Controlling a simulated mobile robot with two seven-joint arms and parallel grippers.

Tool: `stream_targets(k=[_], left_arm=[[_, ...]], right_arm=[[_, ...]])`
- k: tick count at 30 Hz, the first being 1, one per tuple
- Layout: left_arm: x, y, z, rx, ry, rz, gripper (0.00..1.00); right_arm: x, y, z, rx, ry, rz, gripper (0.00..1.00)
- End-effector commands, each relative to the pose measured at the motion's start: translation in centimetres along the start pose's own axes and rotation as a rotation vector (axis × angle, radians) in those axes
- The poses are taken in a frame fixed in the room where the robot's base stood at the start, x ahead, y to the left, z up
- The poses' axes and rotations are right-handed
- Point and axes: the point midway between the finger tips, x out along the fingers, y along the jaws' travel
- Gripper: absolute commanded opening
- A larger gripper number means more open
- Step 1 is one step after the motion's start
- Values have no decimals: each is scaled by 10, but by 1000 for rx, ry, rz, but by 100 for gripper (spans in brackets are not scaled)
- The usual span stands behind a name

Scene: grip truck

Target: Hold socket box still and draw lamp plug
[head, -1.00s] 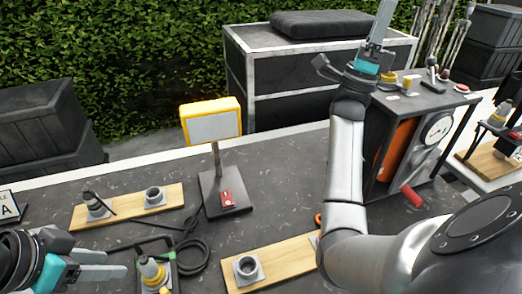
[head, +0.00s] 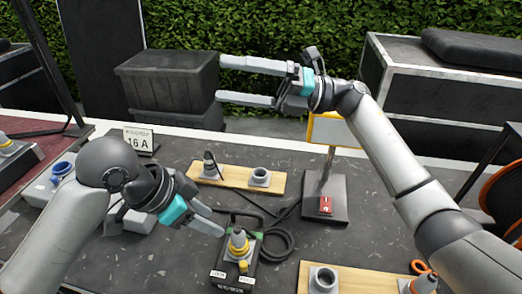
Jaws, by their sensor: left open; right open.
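The socket box (head: 233,276) is a dark box with a green-edged handle frame, standing on the table at the lower middle of the head view. A grey and yellow plug (head: 238,243) stands upright in its top. My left gripper (head: 214,221) is open and empty, just left of and behind the plug; I cannot tell its exact height. My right gripper (head: 220,80) is open and empty, high up and pointing left in front of the dark crates. The work lamp (head: 332,131), with a yellow frame, is partly hidden by my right arm.
A black cable (head: 277,244) lies coiled right of the box. A wooden board (head: 222,180) with a plug and socket lies behind it; another board (head: 340,273) lies at the lower right. The lamp's base (head: 338,205) carries a red switch. A "16 A" sign (head: 140,140) stands at the back left.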

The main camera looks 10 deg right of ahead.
Motion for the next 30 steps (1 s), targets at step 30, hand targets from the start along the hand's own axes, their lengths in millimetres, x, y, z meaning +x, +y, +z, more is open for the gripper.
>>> stream_targets(k=[30], left_arm=[[0, 0, 0, 0, 0, 0, 50]], right_arm=[[-80, -172, -115, -952, 1730, -678, 100]])
